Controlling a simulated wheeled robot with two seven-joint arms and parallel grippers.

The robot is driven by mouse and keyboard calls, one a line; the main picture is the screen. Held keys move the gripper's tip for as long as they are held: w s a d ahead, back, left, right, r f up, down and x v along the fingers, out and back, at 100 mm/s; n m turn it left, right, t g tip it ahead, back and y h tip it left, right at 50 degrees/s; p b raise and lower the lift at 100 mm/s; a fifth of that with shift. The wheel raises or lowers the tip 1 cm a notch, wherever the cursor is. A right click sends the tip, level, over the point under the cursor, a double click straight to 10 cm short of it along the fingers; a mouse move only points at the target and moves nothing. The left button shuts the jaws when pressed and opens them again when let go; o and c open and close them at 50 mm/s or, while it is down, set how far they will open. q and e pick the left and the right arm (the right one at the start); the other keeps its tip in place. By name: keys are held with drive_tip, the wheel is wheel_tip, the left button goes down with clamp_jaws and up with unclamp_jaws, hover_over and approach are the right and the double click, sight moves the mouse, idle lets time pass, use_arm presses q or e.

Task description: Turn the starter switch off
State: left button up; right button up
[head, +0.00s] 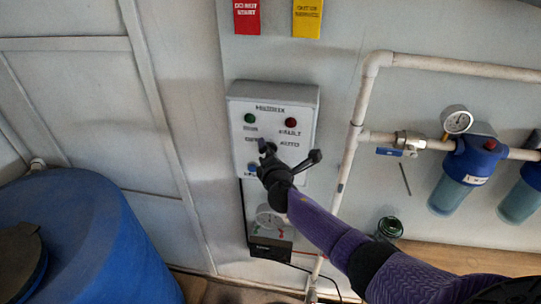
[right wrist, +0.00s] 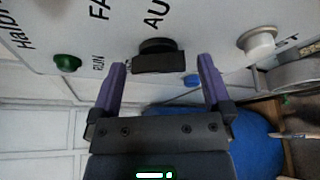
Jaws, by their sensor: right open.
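The light grey control box (head: 236,120) hangs on the wall in the head view, with labels including FAULT and AUTO. The black rotary switch (right wrist: 158,57) is in the upper middle of the right wrist view, next to the AUTO lettering. My right gripper (head: 289,152) is open in front of the box; it also shows in the right wrist view (right wrist: 161,78). Its two purple fingers (right wrist: 110,88) lie to either side of the switch, with gaps showing; contact is not visible. In the head view the gripper covers the switch area. My left gripper is not in view.
A green lamp (head: 250,118) and a red lamp (head: 291,122) sit on the box above the gripper. White pipes (head: 366,95) and a blue filter (head: 466,170) stand right. A blue tank (head: 95,235) fills the lower left.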

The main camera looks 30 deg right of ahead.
drive_tip(key=p+v, duration=0.2)
drive_tip(key=v, duration=0.8)
drive_tip(key=shift+w, duration=0.1)
drive_tip(key=s+f+m+g+y+b, duration=0.1)
drive_tip(key=s+f+m+g+b, duration=0.35)
drive_tip(key=f, duration=1.05)
drive_tip(key=s+f+m+g+y+b, duration=0.1)
drive_tip(key=s+f+b, duration=0.6)
drive_tip(key=f, duration=0.7)
drive_tip(key=s+f+m+g+b, duration=0.35)
drive_tip(key=f+b, duration=0.45)
drive_tip(key=f, duration=0.7)
drive_tip(key=s+a+f+m+g+b, duration=0.1)
drive_tip(key=s+f+m+g+b, duration=0.1)
drive_tip(key=s+f, duration=0.5)
drive_tip(key=s+a+f+m+g+y+b, duration=0.1)
drive_tip(key=s+a+f+m+b, duration=0.1)
drive_tip(key=s+f+m+b, duration=0.2)
drive_tip(key=s+a+f+m+g+y+b, duration=0.1)
drive_tip(key=s+a+f+m+g+b, duration=0.1)
drive_tip(key=s+f+b, duration=0.5)
drive_tip(key=s+f, duration=0.5)
drive_tip(key=s, duration=0.3)
drive_tip(key=shift+m+g+b, duration=0.3)
drive_tip(key=shift+m, duration=0.1)
